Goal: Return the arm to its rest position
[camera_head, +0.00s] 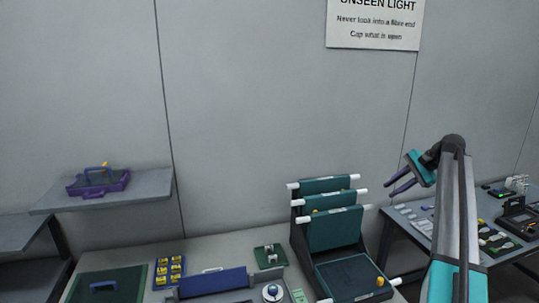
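My arm rises at the right of the head view, in grey and teal, and bends over at its elbow. My gripper (390,188) hangs to the left of the elbow, pointing down and left. Its two purple fingers stand apart with a gap between them, and nothing shows between them. It is in the air, right of the rack of green trays (334,231) and in front of the grey wall. My arm hides part of the right-hand table.
A purple case (98,184) sits on a wall shelf (150,186) at left. The front bench (222,255) holds a green mat (125,281), yellow pieces (168,270), a blue block (212,281) and a white round piece (272,292). The right table (396,217) carries small devices. A sign (375,30) hangs above.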

